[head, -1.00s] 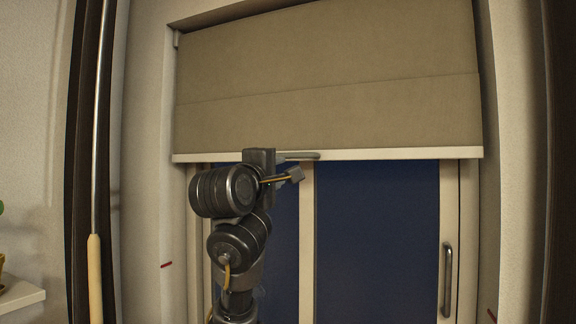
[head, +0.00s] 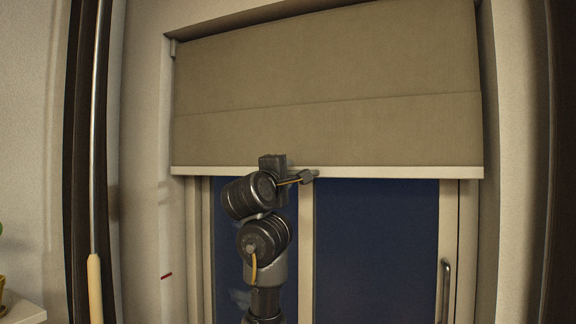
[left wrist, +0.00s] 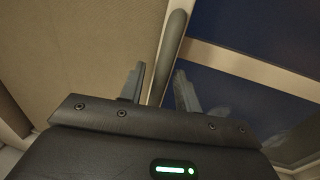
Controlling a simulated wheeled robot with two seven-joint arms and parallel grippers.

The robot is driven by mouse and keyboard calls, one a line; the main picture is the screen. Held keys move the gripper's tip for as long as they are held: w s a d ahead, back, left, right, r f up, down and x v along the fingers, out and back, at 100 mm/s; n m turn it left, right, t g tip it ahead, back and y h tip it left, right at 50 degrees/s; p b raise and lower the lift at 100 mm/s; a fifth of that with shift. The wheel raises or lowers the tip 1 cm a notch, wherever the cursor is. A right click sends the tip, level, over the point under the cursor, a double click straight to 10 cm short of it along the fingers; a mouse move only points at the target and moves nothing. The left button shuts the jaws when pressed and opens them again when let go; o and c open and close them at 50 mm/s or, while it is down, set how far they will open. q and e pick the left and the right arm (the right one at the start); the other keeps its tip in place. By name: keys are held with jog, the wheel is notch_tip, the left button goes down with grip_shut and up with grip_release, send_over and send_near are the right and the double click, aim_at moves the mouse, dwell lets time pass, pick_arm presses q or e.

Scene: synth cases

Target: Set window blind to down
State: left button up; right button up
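The window blind (head: 330,75) is a beige fabric panel covering the upper part of the window. Its pale bottom bar (head: 400,172) hangs level, with dark glass showing below it. A grey rounded handle (left wrist: 172,42) runs along the bar; only its right end shows in the head view. My left gripper (head: 284,166) is at the bar, left of its middle. My right gripper is out of view.
The window (head: 375,250) has a pale frame and a dark vertical pull handle (head: 445,290) at lower right. A rod with a wooden grip (head: 95,285) stands at left. A shelf corner with a pot (head: 22,311) is at lower left.

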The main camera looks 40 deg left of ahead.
pick_arm(q)
jog(key=shift+w+a, duration=0.1)
jog(key=shift+w, duration=0.2)
jog(key=shift+c, duration=0.4)
grip_shut()
